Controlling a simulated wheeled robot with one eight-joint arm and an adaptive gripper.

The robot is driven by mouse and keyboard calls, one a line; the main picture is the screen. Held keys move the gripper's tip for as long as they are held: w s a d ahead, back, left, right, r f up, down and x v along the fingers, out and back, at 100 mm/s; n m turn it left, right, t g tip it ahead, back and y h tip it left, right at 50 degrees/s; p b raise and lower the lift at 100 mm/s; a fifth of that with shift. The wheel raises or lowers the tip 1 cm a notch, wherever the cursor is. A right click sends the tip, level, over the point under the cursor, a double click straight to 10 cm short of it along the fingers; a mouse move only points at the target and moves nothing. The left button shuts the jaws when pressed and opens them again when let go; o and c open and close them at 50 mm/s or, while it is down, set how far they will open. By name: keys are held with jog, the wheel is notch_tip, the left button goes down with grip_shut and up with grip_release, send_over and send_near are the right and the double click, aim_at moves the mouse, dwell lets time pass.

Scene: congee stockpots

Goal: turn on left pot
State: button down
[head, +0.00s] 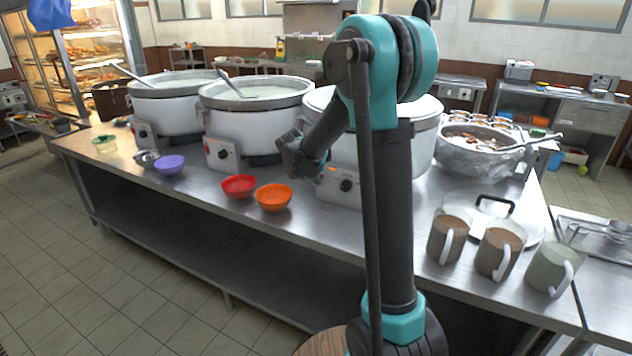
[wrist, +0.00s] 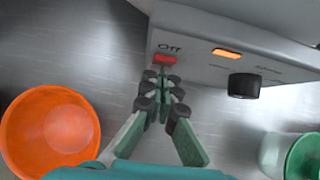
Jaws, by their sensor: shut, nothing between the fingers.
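Three white stockpots stand in a row on the metal counter in the head view. The left pot (head: 165,112) has a base panel (head: 145,134) with a knob, and its switch setting is too small to read. My gripper (wrist: 163,90) is shut and empty. In the head view, it (head: 293,158) is beside the right pot (head: 425,140), well to the right of the left pot. In the wrist view, its fingertips are close to a red switch (wrist: 164,59) under an "Off" label. I cannot tell whether they touch. An orange light (wrist: 227,53) and black knob (wrist: 243,86) sit beside it.
The middle pot (head: 255,120) stands between the others. Purple (head: 169,165), red (head: 239,186) and orange (head: 273,197) bowls line the counter's front. A green-rimmed container (wrist: 298,155) is right of my gripper.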

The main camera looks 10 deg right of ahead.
jog(key=shift+r, duration=0.1)
jog(key=shift+r, duration=0.75)
jog(key=s+a+f+v, duration=0.1)
jog(key=s+v, duration=0.1)
jog(key=v, duration=1)
jog(key=shift+a, duration=0.3)
jog(key=shift+s+f, duration=0.1)
jog(key=shift+s, duration=0.05)
